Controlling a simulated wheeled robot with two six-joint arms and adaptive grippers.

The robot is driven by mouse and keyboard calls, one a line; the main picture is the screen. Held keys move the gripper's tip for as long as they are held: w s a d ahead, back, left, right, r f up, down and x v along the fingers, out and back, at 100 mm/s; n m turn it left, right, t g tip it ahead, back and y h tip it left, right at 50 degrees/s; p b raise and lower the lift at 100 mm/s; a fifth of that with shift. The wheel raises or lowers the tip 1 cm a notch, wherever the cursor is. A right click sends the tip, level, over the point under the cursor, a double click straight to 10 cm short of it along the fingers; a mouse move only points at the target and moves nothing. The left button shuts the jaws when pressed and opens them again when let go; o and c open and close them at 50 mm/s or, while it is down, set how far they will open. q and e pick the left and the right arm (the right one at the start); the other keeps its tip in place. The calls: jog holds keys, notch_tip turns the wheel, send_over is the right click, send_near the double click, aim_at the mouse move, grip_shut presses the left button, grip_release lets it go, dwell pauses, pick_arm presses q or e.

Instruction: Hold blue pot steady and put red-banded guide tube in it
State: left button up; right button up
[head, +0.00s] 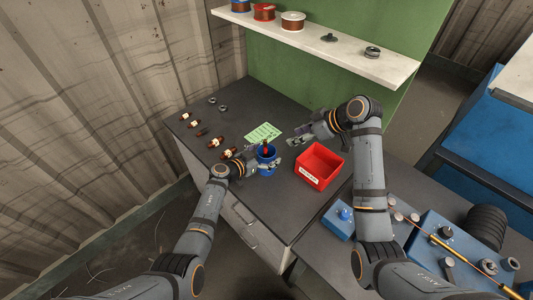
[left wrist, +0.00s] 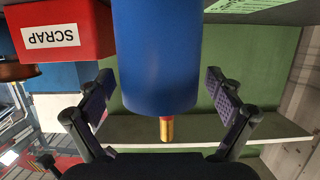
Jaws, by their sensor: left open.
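The blue pot (head: 267,156) stands on the dark bench; it fills the upper middle of the left wrist view (left wrist: 157,55), upside down. A red-banded tube (head: 265,146) stands up out of the pot's mouth. Its red and brass end (left wrist: 166,128) shows past the rim in the left wrist view; its lower part is hidden. My left gripper (head: 256,161) is open, with its fingers on either side of the pot and gaps visible (left wrist: 162,103). My right gripper (head: 297,142) is above the bench, right of the pot and apart from it; its jaw state is unclear.
A red scrap bin (head: 319,182) stands right of the pot. A green sheet (head: 263,133) lies behind it. Several banded tubes (head: 213,142) and small dark rings (head: 222,108) lie at left. A shelf (head: 330,46) with spools overhangs the back. Blue equipment (head: 440,250) fills the right bench.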

pick_arm(q)
jog(key=v, duration=1.2)
